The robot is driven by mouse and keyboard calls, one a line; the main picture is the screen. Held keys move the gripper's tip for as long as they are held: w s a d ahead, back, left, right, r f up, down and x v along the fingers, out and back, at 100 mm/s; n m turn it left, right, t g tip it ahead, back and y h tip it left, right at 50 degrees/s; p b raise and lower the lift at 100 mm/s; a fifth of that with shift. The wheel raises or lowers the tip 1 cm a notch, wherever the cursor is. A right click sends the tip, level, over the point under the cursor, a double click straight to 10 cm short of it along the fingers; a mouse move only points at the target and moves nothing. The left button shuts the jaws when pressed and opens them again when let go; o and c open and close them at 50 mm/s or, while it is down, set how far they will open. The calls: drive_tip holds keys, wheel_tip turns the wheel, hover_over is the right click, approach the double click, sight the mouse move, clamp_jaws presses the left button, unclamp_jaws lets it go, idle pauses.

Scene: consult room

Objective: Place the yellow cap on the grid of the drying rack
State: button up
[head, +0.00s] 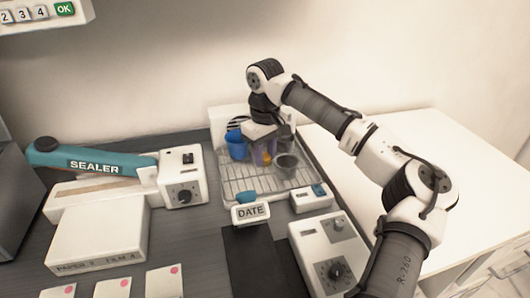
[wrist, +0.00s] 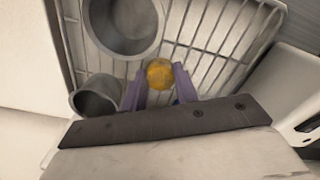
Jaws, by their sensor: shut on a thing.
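The yellow cap (head: 267,159) is small and round. It shows between the two purple fingers of my gripper (head: 262,156) in the head view, and in the wrist view the cap (wrist: 159,73) sits at the fingertips. My gripper (wrist: 160,82) is shut on it. The drying rack (head: 232,187) is a wire grid in a pale tray, and its bars (wrist: 215,35) fill the wrist view behind the cap. The cap is over the grid; I cannot tell whether it touches the bars.
A grey metal cup (head: 287,166) stands on the rack close to the cap; a smaller one (wrist: 97,97) is left of my fingers in the wrist view. A blue cup (head: 236,147) stands at the rack's back left. Bare grid shows at the rack's front left.

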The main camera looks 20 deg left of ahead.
sight(265, 157)
drive_tip(key=shift+f, duration=0.15)
drive_tip(key=o, duration=1)
drive_tip(key=shift+o, duration=0.2)
wheel_tip(265, 157, up, 12)
drive_tip(key=shift+r+b, duration=0.2)
drive_tip(key=shift+b, duration=0.15)
